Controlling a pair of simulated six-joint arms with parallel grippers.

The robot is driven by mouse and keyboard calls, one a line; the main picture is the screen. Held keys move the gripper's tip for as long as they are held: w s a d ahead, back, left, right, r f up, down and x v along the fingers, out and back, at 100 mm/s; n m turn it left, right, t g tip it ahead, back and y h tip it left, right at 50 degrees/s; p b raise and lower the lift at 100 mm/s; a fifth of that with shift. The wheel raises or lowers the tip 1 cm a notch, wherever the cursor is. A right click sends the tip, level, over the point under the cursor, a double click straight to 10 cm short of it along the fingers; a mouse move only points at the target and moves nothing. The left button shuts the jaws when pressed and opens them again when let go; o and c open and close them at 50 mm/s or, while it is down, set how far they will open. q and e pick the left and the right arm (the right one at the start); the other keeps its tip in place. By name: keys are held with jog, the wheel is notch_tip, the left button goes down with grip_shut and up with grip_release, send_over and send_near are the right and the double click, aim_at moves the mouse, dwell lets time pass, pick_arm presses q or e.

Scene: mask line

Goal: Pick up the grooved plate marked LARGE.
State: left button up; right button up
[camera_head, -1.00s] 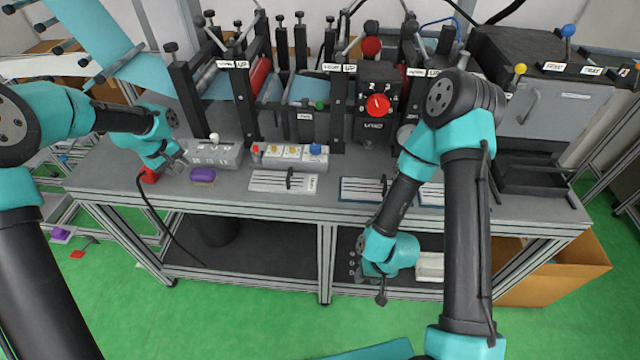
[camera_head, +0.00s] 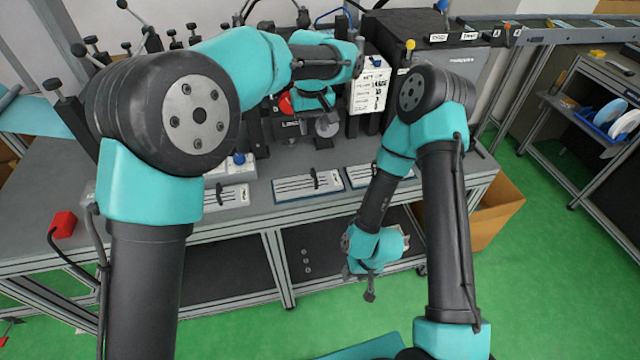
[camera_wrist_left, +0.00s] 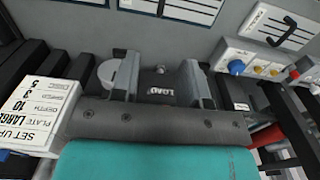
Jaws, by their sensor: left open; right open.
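Three flat white grooved plates lie along the table's front: a left one (camera_head: 232,196), a middle one (camera_head: 307,186) and a right one (camera_head: 362,177), partly behind my right arm. Their size marks are too small to read. The left plate (camera_wrist_left: 272,24) and middle plate (camera_wrist_left: 172,8) also show at the top of the left wrist view. A white set-up card (camera_head: 368,90) reads "PLATE LARGE" in the left wrist view (camera_wrist_left: 38,112). My left gripper (camera_wrist_left: 155,78) is open and empty, above the machine area behind the plates. My right gripper (camera_head: 369,288) is open, hanging low before the table.
Machines with dark posts and knobs stand behind the plates. A control box with a blue knob (camera_wrist_left: 237,67) is beside the left plate. A red box (camera_head: 62,224) is at the table's left end. A cardboard box (camera_head: 495,205) stands at the right.

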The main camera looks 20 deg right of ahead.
pick_arm(q)
jog(key=shift+s+d+r, duration=0.1)
jog(key=shift+s+d, duration=0.15)
jog(key=shift+d, duration=0.1)
send_near(314, 173)
jog(key=f, duration=0.5)
jog(key=shift+w+d+f, duration=0.15)
jog(key=shift+d+f, duration=0.05)
jog(key=shift+d, duration=0.2)
jog(key=f, duration=0.4)
jog(key=shift+a, duration=0.35)
jog(key=shift+f, duration=0.55)
